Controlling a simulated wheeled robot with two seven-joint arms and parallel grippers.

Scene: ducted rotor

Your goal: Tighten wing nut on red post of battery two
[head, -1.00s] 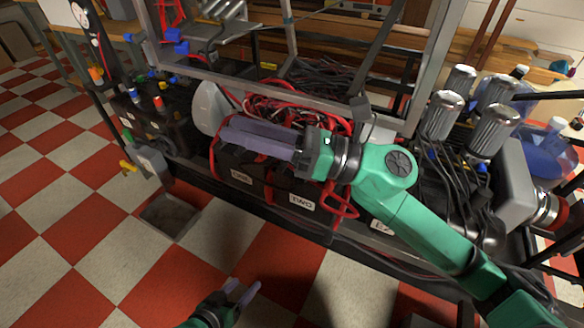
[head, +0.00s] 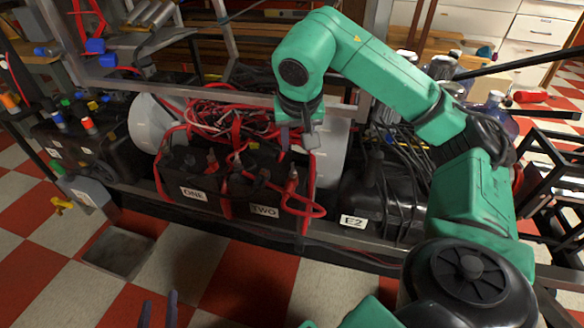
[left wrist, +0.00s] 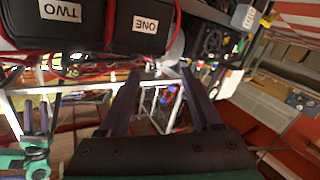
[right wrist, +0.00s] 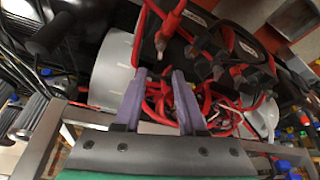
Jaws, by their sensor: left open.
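Battery two (head: 264,211), black with a white TWO label, stands beside battery one (head: 193,194) on the cart. A red-capped post (head: 292,176) with a red cable rises at battery two's right end. The wing nut is too small to make out clearly. My right gripper (head: 297,140) points down, open and empty, above and behind that post. In the right wrist view, its fingers (right wrist: 158,98) are apart, with a red cable end (right wrist: 161,42) beyond them. My left gripper (head: 159,308) is open and empty, low at the front; its spread fingers also show in the left wrist view (left wrist: 163,98).
Red cables (head: 225,118) lie tangled behind the batteries. A metal frame rail (head: 215,90) crosses behind them. The checkered floor in front is clear apart from a grey tray (head: 118,255).

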